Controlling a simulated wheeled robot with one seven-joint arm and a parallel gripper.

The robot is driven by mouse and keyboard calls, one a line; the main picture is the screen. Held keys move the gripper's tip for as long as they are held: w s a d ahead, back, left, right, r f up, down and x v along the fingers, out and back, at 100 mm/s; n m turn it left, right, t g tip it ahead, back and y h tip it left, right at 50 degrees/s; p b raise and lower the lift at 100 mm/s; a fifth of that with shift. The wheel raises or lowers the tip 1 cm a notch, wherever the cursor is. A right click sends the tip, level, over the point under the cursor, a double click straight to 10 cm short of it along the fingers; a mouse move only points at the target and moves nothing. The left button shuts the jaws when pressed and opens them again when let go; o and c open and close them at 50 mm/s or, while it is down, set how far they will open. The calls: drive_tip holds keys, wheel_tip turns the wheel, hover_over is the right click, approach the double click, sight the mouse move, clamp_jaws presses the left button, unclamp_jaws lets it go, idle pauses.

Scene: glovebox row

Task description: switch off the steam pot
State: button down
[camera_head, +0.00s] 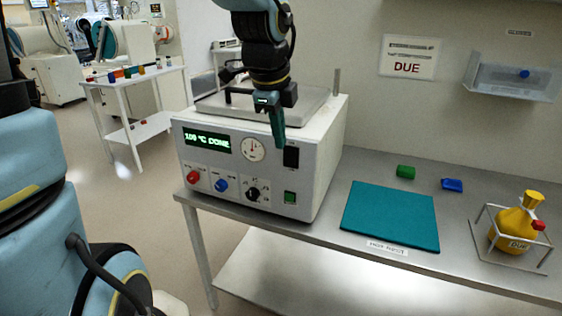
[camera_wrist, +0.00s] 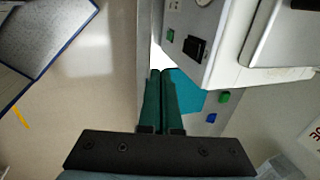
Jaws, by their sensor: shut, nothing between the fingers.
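The steam pot (camera_head: 325,135) is a white box on the bench with a metal lid on top. Its green display (camera_head: 207,138) reads "100 °C DONE". The front has a round gauge (camera_head: 252,149), a red knob (camera_head: 193,177), a blue knob (camera_head: 221,185), a black dial (camera_head: 257,190), a black panel piece (camera_head: 291,157) and a green square switch (camera_head: 290,197). My gripper (camera_head: 279,146) is shut and empty, pointing down in front of the panel's upper right, above the green switch. In the wrist view, the shut fingertips (camera_wrist: 160,74) are beside the green switch (camera_wrist: 170,35).
Right of the pot are a teal mat (camera_head: 392,215), a green block (camera_head: 405,172), a blue block (camera_head: 452,185) and a yellow flask (camera_head: 512,232) in a wire stand. A shelf bin (camera_head: 513,78) and a "DUE" sign (camera_head: 409,58) are on the wall. A white cart (camera_head: 137,85) stands left.

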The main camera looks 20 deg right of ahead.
sight(291, 163)
drive_tip(key=x, duration=0.3)
drive_tip(key=w+d+x, duration=0.1)
drive_tip(key=x, duration=0.3)
drive_tip(key=b+x, duration=0.1)
drive_tip(key=x, duration=0.3)
drive_tip(key=shift+w+d+r, duration=0.2)
drive_tip(key=shift+w+d, duration=0.05)
drive_tip(key=shift+w, duration=0.1)
drive_tip(key=shift+w+d+f, duration=0.15)
drive_tip(key=shift+w+d, duration=0.3)
drive_tip(key=shift+w, duration=0.05)
drive_tip(key=shift+w+d+f+t+b, duration=0.15)
drive_tip(key=shift+f+t+b, duration=0.2)
drive_tip(key=shift+b, duration=0.65)
drive_tip(key=shift+r+h, duration=0.1)
drive_tip(key=shift+h, duration=0.2)
drive_tip(key=shift+w+r, duration=0.1)
